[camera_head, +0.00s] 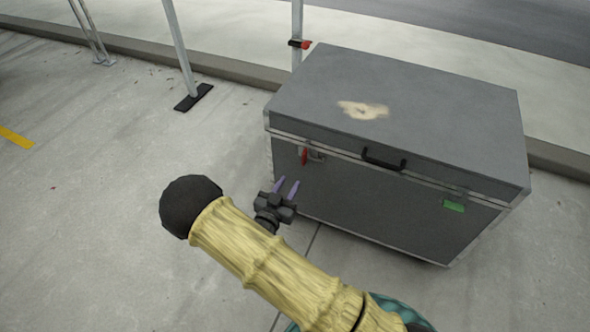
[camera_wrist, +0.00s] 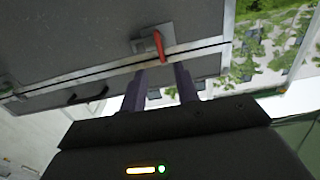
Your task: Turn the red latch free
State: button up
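The red latch (camera_head: 304,156) is on the front face of a large grey case (camera_head: 400,210), near its left end and just below the lid seam. In the wrist view the red latch (camera_wrist: 159,45) shows as a curved red handle on a metal plate, crossing the seam. My gripper (camera_head: 287,186) is in front of the case, below and slightly left of the latch in the head view. Its two purple fingers (camera_wrist: 160,78) are apart with nothing between them. The fingertips appear short of the latch; the exact gap cannot be told.
A metal pole with a red clamp (camera_head: 300,44) stands behind the case. Concrete floor (camera_head: 90,180) on the left is clear.

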jog(key=p+v, duration=0.1)
jog(key=v, duration=0.6)
jog(key=shift+w, duration=0.1)
jog(key=w+d+r+g+y, duration=0.6)
jog(key=d+r+g, duration=0.2)
jog(key=d+g, duration=0.1)
jog(key=s+d+r+n+g+p, duration=0.1)
jog(key=s+d+r+n+g, duration=0.15)
jog(key=s+d+r, duration=0.45)
jog(key=s+d+r+n+g+p, duration=0.1)
jog(key=s+d+r+n+g, duration=0.2)
jog(key=s+d, duration=0.6)
notch_tip(320, 180, up, 38)
jog(key=a+m+p, duration=0.1)
jog(key=p, duration=3.6)
jog(key=shift+s+r, duration=0.15)
jog(key=shift+r, duration=0.05)
